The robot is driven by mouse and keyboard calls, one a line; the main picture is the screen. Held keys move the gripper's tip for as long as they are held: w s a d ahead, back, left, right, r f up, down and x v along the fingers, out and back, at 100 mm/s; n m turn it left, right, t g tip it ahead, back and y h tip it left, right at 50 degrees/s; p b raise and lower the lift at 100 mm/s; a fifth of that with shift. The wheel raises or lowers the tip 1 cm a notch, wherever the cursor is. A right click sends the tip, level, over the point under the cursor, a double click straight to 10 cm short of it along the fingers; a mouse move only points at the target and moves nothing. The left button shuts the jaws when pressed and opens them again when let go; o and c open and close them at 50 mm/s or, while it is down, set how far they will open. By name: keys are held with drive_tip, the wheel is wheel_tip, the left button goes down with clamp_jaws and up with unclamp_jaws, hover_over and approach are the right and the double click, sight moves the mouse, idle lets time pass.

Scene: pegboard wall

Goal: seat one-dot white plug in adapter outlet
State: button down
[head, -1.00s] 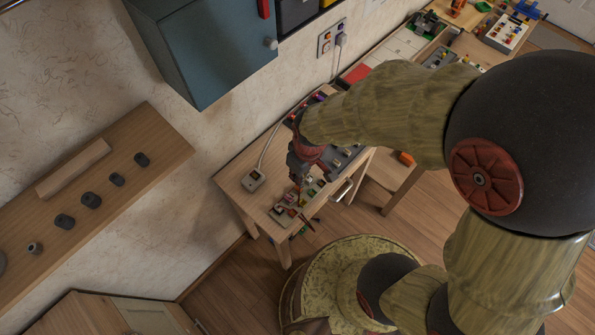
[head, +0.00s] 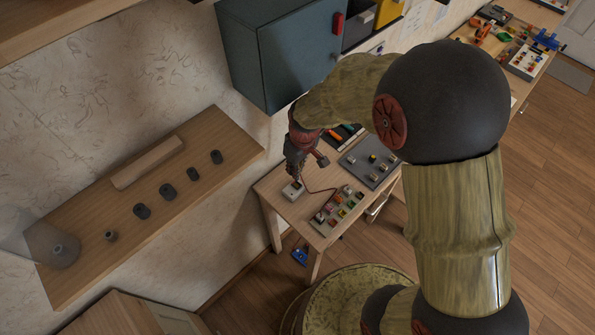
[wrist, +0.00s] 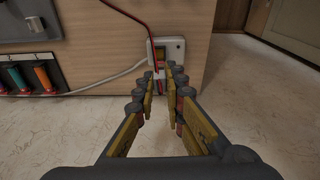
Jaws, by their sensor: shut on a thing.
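The adapter outlet (head: 291,191) is a small pale box on the near left end of the workbench. In the wrist view the adapter (wrist: 176,48) shows just beyond my fingertips, with a white cable running off to the left. My gripper (head: 295,178) points down over the adapter. In the wrist view my gripper (wrist: 161,78) is nearly closed on a small plug, mostly hidden between the fingertips. A red cord (wrist: 136,17) runs up and away from there. I cannot see the plug's dot, or whether it touches the adapter.
A tray of coloured plugs (head: 337,213) lies right of the adapter, with a grey panel (head: 369,161) behind it. A blue cabinet (head: 262,62) hangs above the bench. A wooden shelf (head: 190,145) with dark round pieces is at left. A blue item (head: 299,255) lies on the floor.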

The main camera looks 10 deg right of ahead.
drive_tip(key=b, duration=0.4)
hover_over(296, 185)
drive_tip(key=shift+s+d+f, duration=0.1)
drive_tip(key=shift+s+f, duration=0.05)
drive_tip(key=shift+f, duration=2.55)
drive_tip(key=shift+f, duration=0.7)
drive_tip(key=c, duration=1.8)
unclamp_jaws()
drive_tip(key=shift+r, duration=0.15)
drive_tip(key=shift+r+p, duration=1.7)
drive_tip(key=shift+r, duration=0.75)
